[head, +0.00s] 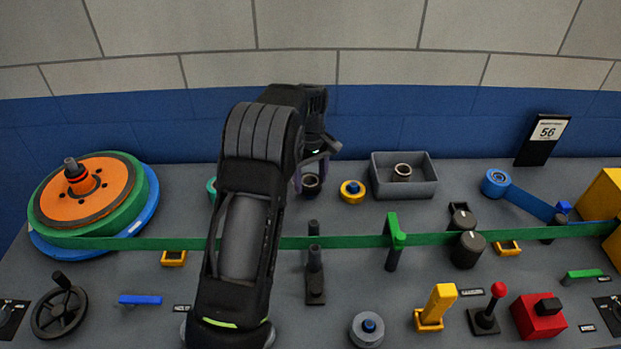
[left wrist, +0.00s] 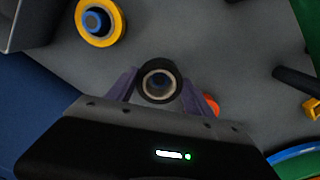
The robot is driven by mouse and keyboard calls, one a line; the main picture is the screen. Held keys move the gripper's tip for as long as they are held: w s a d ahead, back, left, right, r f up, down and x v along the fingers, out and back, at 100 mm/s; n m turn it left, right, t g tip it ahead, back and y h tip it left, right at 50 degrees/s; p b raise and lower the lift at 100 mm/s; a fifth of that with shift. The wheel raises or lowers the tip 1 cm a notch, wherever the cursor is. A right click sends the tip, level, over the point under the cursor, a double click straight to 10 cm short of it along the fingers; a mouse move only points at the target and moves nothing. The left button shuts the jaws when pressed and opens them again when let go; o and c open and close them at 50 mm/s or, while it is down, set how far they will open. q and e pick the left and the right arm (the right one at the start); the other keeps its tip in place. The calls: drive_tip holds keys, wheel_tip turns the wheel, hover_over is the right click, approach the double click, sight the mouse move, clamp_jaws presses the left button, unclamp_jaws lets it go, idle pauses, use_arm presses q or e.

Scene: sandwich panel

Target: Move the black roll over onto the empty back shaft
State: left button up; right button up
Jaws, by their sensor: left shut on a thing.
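The black roll (head: 311,185) has a pale core ring and a dark centre. It is at the back of the panel, just right of my left arm. In the left wrist view the black roll (left wrist: 158,81) sits between the two purple fingers of my left gripper (left wrist: 157,86), which is shut on it. In the head view the left gripper (head: 313,168) is partly covered by its own wrist. I cannot tell whether the roll is around a shaft or held clear. I cannot make out the empty back shaft. My right gripper is not in view.
A yellow roll with a blue centre (head: 353,191) and a grey bin (head: 433,187) holding a ring stand right of the black roll. A teal piece (head: 211,188) shows left of my arm. A green strip (head: 345,241) crosses in front, near dark posts (head: 314,262). The large orange reel (head: 110,181) is far left.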

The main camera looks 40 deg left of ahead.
use_arm(q)
drive_tip(key=shift+f+b, duration=1.15)
drive_tip(key=shift+f, duration=0.55)
drive_tip(key=o, duration=1.5)
drive_tip(key=shift+f, duration=0.1)
wheel_tip(320, 180, up, 9)
drive_tip(key=p, duration=0.6)
drive_tip(key=shift+p, duration=0.35)
